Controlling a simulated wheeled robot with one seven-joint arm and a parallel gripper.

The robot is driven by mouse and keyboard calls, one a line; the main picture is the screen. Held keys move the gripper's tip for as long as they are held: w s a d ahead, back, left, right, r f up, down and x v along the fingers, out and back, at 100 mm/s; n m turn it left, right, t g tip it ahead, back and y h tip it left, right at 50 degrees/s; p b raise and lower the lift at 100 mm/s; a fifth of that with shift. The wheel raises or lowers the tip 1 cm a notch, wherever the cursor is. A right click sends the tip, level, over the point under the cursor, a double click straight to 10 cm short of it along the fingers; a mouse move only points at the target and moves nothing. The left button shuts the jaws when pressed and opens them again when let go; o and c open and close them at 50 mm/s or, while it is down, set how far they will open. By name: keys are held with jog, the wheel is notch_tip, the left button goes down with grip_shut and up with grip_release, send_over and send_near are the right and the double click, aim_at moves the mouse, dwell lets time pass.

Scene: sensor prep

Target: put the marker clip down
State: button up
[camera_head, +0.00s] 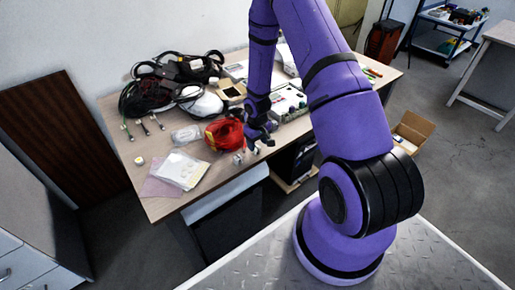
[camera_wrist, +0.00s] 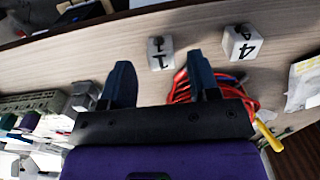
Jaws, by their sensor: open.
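My gripper (camera_wrist: 162,80) is open, its two dark fingers apart with nothing seen held between them. In the head view my gripper (camera_head: 260,138) is low over the front edge of the desk. Beyond the fingertips in the wrist view, a white block marked 1 (camera_wrist: 161,58) and a white block marked 4 (camera_wrist: 241,47) stand on the desk, each with a small dark piece on top. A grey block (camera_wrist: 85,99) is beside the left finger. I cannot tell which piece is the marker clip.
The wooden desk (camera_head: 157,208) holds a red coil (camera_head: 225,134) close to my gripper, which also shows behind the right finger. A clear packet (camera_head: 181,170), black cables (camera_head: 142,99) and a device (camera_head: 289,101) lie around. Bare desk shows along the front edge.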

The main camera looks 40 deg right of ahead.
notch_tip(320, 180, up, 9)
notch_tip(320, 180, up, 13)
jog(key=t+h, duration=0.1)
send_over(257, 148)
jog(key=a, duration=0.2)
jog(key=s+a+r+t, duration=0.1)
jog(key=s+a+r, duration=0.15)
jog(key=r, duration=0.45)
jog(key=s+a+r, duration=0.1)
jog(key=s+r, duration=0.2)
jog(key=r, duration=0.4)
jog(key=s+a+r+t, duration=0.1)
jog(key=s+a+r, duration=0.2)
jog(key=s+r, duration=0.4)
jog(key=s+a+r+t+y, duration=0.1)
jog(key=s+a+r, duration=0.3)
jog(key=s+r, duration=0.4)
jog(key=s+t, duration=0.1)
jog(key=s, duration=0.5)
